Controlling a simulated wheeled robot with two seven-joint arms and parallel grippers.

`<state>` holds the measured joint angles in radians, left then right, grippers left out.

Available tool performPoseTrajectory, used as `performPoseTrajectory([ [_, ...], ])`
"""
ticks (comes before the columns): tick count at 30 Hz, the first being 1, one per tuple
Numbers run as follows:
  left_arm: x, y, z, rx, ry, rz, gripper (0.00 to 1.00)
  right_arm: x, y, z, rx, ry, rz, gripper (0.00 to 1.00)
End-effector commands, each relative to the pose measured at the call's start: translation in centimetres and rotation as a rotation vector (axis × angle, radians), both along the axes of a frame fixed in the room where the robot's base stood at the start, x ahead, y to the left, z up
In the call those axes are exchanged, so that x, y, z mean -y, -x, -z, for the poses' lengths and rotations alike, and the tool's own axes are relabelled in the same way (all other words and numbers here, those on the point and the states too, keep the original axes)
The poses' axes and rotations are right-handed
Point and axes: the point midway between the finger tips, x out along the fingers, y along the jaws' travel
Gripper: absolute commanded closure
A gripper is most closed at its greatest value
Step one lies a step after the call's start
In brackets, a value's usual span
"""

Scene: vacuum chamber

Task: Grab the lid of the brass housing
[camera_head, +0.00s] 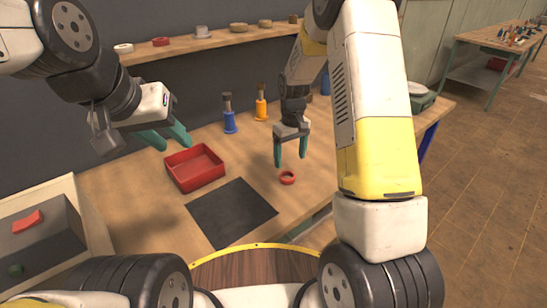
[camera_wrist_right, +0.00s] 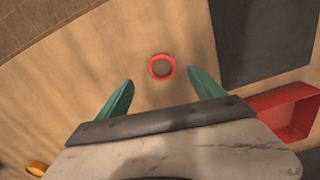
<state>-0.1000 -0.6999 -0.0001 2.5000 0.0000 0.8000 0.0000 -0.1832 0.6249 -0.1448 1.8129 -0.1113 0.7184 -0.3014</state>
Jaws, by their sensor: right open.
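I cannot pick out a brass housing or its lid with certainty. A small red ring-shaped part (camera_head: 288,183) lies on the wooden bench, and it also shows in the right wrist view (camera_wrist_right: 152,73). Its centre looks brownish. My right gripper (camera_head: 290,162) is open and empty, pointing down above the bench just behind the ring. In the right wrist view the ring lies ahead of the gap between its teal fingers (camera_wrist_right: 160,85). My left gripper (camera_head: 176,147) is open and empty, raised above the left part of the bench near the red tray.
A red tray (camera_head: 196,184) and a dark mat (camera_head: 232,212) lie left of the ring. A blue bottle (camera_head: 229,122) and an orange bottle (camera_head: 261,110) stand at the back. A wall shelf (camera_head: 180,47) holds several small round parts, some tan. Bench around the ring is clear.

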Motion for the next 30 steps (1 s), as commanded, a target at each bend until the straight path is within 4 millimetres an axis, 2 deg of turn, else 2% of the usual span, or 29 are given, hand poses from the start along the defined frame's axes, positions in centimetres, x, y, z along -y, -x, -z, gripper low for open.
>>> performPoseTrajectory([
  [11, 0.0, 0.0, 0.0, 0.000, 0.000, 0.000, 0.64, -0.2, -0.1, 3.9, -0.006, 0.003, -0.005, 0.22],
  [18, 0.0, 0.0, 0.0, 0.000, 0.000, 0.000, 0.64, -0.4, -0.3, 7.4, -0.006, 0.003, -0.005, 0.22],
  [22, 0.0, 0.0, 0.0, 0.000, 0.000, 0.000, 0.64, -0.4, -0.3, 8.1, -0.004, 0.002, -0.004, 0.22],
  [28, 0.0, 0.0, 0.0, 0.000, 0.000, 0.000, 0.64, -0.4, -0.3, 8.1, -0.004, 0.002, -0.004, 0.22],
  [30, 0.0, 0.0, 0.0, 0.000, 0.000, 0.000, 0.64, -0.4, -0.3, 8.1, -0.004, 0.002, -0.004, 0.34],
])
